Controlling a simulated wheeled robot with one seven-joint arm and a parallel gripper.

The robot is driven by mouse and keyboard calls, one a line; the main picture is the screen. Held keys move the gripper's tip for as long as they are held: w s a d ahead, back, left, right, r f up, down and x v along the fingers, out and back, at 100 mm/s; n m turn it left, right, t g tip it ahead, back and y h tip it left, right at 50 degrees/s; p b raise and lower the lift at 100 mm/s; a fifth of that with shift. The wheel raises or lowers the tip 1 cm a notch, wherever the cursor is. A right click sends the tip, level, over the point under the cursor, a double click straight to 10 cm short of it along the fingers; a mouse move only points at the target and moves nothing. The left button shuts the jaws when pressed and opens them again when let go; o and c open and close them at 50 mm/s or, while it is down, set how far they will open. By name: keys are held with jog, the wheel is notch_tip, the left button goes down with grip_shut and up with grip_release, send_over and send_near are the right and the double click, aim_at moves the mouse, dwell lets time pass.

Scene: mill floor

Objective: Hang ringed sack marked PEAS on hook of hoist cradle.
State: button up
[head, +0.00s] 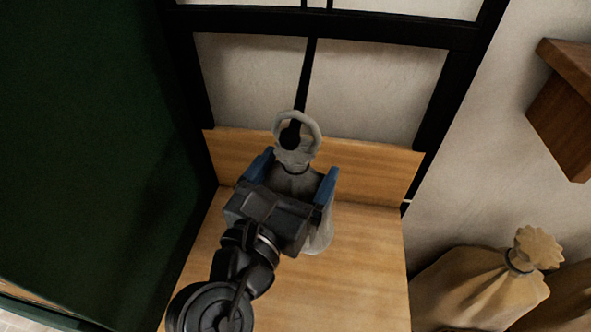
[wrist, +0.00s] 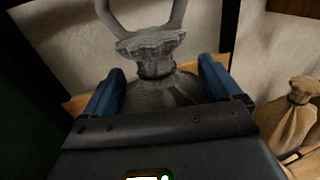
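A grey sack (head: 318,236) with a tied neck and a stiff ring (head: 318,128) on top is upright in the hoist cradle (head: 384,270). No PEAS marking shows. The black hook (head: 291,137) comes down on a rod from the cradle's top bar; its dark end appears inside the ring in the head view. I cannot tell whether the ring bears on it. My gripper (head: 293,176) is open, its blue fingers wide apart on either side of the sack below its neck. In the wrist view the sack (wrist: 158,90) is between the fingers; my gripper's body hides its lower part.
A black frame (head: 440,110) surrounds the cradle's wooden floor and back board. Tan tied sacks (head: 485,285) stand at the right, outside the cradle. A wooden block (head: 565,105) juts from the wall at the upper right. A dark green panel (head: 90,130) closes the left side.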

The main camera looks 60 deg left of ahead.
jog(key=shift+o, duration=0.6)
jog(key=shift+f, duration=0.15)
jog(key=shift+b+v, duration=0.4)
jog(key=shift+v, duration=3.5)
jog(key=w+d+f+m+g+h, duration=0.1)
jog(key=d+f+m, duration=0.35)
jog(key=d, duration=0.35)
jog(key=w+d+f+m+h, duration=0.1)
jog(key=w+d+f+m, duration=0.1)
jog(key=d+f+m, duration=0.35)
jog(key=w+d+f+m+g+h, duration=0.1)
jog(key=d+f+m, duration=0.3)
jog(key=d, duration=0.6)
jog(key=s+d+r+m+h, duration=0.2)
jog(key=s+d+m, duration=0.2)
jog(key=d+m, duration=0.3)
jog(key=s+d+r+m+t+h, duration=0.1)
jog(key=s+d+r+m+h, duration=0.2)
jog(key=m, duration=0.9)
jog(key=s+d+r+m+t+h, duration=0.1)
jog(key=s+d+r+m+h, duration=0.1)
jog(key=s+d+m, duration=0.5)
jog(key=d+m, duration=0.3)
jog(key=d, duration=0.2)
jog(key=shift+r+h, duration=0.15)
jog(key=shift+h, duration=0.15)
